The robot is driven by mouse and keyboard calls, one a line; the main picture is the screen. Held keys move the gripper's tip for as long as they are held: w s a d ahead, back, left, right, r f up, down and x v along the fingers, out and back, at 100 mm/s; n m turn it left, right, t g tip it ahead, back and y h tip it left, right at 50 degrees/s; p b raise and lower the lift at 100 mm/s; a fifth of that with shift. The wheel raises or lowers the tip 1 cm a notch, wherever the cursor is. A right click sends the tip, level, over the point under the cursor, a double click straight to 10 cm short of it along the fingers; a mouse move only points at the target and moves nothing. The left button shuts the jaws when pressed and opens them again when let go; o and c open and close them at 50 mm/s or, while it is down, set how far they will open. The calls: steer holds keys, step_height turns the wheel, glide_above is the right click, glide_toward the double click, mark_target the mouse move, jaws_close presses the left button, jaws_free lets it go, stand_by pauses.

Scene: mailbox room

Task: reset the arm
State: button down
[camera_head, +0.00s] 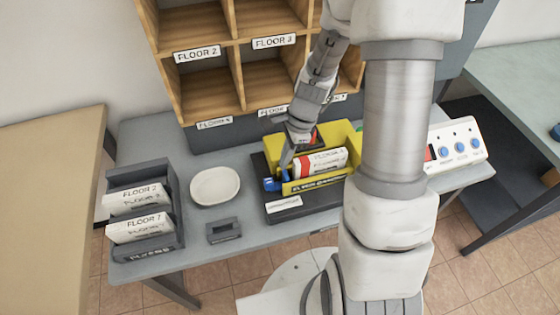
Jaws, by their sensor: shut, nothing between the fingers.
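My arm reaches down from the upper right of the head view, in front of the shelf. My gripper (287,157) is low over the left end of a yellow machine (336,179) on a dark base. It is shut with nothing between the fingers. A white roll (325,160) with a red band and a floor label lies in the yellow machine, just right of my gripper. A blue part (273,184) sits at the machine's left end, just below the fingertips. Whether the fingertips touch the blue part or the machine, I cannot tell. My arm hides part of the machine's right side.
Wooden pigeonholes (237,45) with floor labels stand behind the grey table (205,243). A dark rack (147,248) with labelled white bundles, a white bowl (215,186) and a small dark block (223,230) lie to the left. A white control panel (456,146) stands right.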

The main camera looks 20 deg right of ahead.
steer(key=s+a+r+n+t+h+p, duration=0.15)
steer(key=r+n, duration=0.25)
steer(key=r, duration=0.5)
steer(key=s+d+r+n+t, duration=0.15)
steer(key=r+n, duration=0.25)
steer(key=r, duration=0.5)
steer(key=s+a+r+n+t+h, duration=0.1)
steer(key=s+r+n+t, duration=0.1)
steer(key=s+r+n, duration=0.8)
steer(key=shift+s+r+t, duration=0.25)
steer(key=shift+s+t, duration=0.05)
steer(key=shift+s, duration=0.55)
